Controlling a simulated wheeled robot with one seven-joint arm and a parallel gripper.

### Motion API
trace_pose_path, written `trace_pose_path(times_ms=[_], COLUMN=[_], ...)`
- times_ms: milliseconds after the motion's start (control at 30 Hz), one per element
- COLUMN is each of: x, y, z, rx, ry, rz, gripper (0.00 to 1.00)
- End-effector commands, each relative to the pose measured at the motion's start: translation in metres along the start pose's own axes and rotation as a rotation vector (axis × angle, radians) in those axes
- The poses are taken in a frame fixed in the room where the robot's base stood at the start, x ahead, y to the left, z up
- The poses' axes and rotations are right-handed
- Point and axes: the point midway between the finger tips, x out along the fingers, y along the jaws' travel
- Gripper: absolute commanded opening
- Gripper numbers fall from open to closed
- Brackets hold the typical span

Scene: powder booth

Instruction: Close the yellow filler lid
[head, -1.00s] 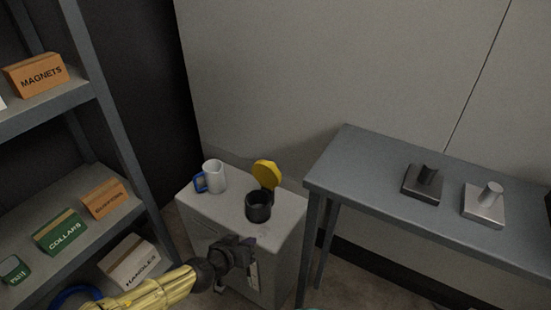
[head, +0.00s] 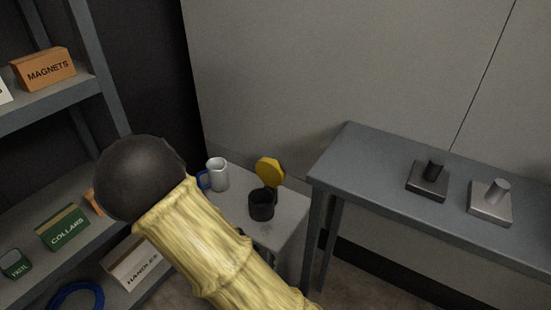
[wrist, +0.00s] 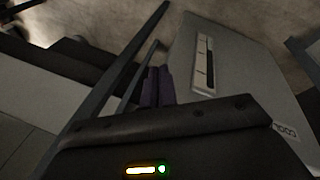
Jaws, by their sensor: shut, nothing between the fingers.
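The yellow filler lid (head: 270,171) stands open and upright, tilted up at the back of a dark round filler neck (head: 261,206). Both sit on top of a light grey cabinet (head: 292,213). My gripper is not visible in the head view, where my yellow-sleeved arm fills the lower middle. In the wrist view my gripper (wrist: 156,86) shows as two dark purple fingers close together, shut and empty. A grey cabinet (wrist: 235,60) with a slotted panel is beside the fingers there. The lid and neck are not visible in the wrist view.
A white mug with a blue handle (head: 217,175) stands left of the filler on the cabinet. A grey table (head: 375,171) with two metal blocks is at the right. A shelf with labelled boxes (head: 65,228) is at the left. The wall is close behind.

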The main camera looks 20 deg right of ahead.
Motion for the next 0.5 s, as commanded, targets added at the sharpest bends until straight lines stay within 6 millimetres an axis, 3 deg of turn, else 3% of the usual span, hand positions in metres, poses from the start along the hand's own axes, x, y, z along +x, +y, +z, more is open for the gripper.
trace_pose_path(times_ms=[267,500], x=[-0.04,-0.084], y=[0.004,0.028], z=[-0.002,-0.013], rx=[-0.151,-0.306], ry=[-0.065,0.036], rz=[-0.241,-0.368], gripper=[0.0,0.0])
